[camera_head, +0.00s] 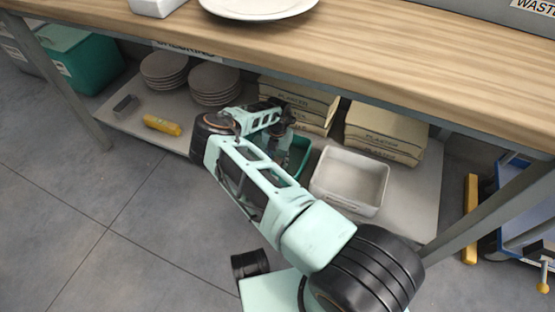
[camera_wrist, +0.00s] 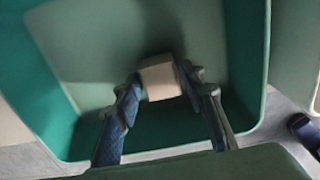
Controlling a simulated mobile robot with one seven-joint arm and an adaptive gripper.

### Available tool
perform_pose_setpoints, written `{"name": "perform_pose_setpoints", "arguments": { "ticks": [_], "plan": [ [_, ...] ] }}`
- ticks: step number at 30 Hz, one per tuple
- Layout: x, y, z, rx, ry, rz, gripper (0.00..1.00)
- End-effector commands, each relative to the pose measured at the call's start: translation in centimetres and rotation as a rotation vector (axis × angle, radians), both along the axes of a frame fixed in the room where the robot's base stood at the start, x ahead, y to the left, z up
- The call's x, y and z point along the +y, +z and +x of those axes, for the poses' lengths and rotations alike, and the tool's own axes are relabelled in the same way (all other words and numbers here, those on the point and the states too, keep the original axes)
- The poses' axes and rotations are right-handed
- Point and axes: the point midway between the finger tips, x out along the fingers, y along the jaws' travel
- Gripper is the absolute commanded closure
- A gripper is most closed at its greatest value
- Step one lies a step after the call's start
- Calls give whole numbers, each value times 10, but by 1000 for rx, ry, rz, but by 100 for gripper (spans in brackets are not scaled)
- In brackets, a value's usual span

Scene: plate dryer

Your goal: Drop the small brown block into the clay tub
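The small brown block (camera_wrist: 161,79) shows in the wrist view as a pale tan block between my fingertips. My gripper (camera_wrist: 161,84) has its two fingers against the sides of the block, inside the outline of a green tub (camera_wrist: 262,70). I cannot tell how far the block is above the tub's floor. In the head view my arm covers much of the green tub (camera_head: 304,150), and the gripper and block are largely hidden. A pale grey-white tub (camera_head: 350,182) stands just right of the green one and looks empty. Neither tub can be told as clay for certain.
The tubs stand on a low shelf under a wooden worktop (camera_head: 390,60). Boxes (camera_head: 385,130) stand behind them. Plate stacks (camera_head: 213,82), a yellow block (camera_head: 162,125) and a grey block (camera_head: 125,105) are to the left. A table leg (camera_head: 490,210) stands to the right.

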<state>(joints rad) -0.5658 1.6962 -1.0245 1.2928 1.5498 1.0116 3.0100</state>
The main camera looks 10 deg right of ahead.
Motion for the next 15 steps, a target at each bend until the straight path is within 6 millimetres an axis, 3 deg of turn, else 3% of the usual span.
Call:
{"name": "perform_pose_setpoints", "arguments": {
  "ticks": [15],
  "plan": [
    [0,8,1,-2,-4,1,51]
  ]
}}
